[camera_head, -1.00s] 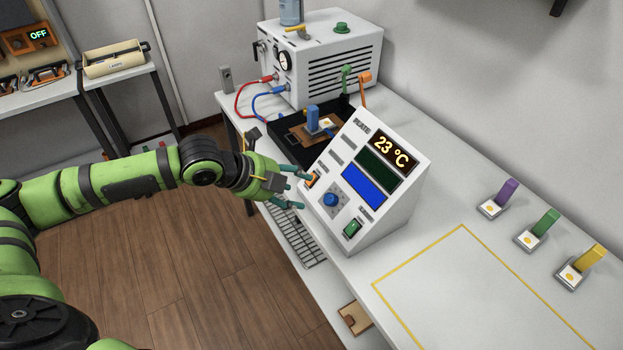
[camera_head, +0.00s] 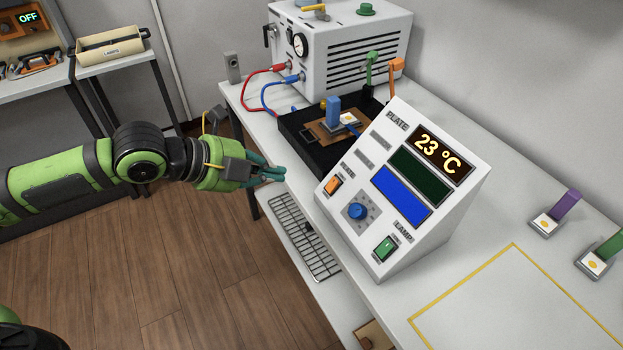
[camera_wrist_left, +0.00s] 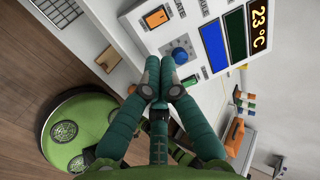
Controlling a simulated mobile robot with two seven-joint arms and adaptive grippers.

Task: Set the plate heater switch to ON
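The plate heater switch is an orange rocker (camera_head: 333,185) under a PLATE label on the sloped white control panel (camera_head: 375,262). It also shows in the wrist view (camera_wrist_left: 158,17), uncovered. I cannot tell its setting for certain. The panel's top display (camera_head: 440,155) reads 23 °C. My left gripper (camera_head: 281,173) is to the left of the panel, apart from the switch. Its teal fingers are together with nothing between them; in the wrist view the tips (camera_wrist_left: 160,84) meet. My right gripper is not in view.
A blue knob (camera_head: 357,211) and a green LAMP switch (camera_head: 386,248) sit near the orange rocker. Behind the panel are a black tray (camera_head: 300,148) and a white power unit (camera_head: 345,50) with red and blue cables. The table is clear in the yellow outline (camera_head: 511,246).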

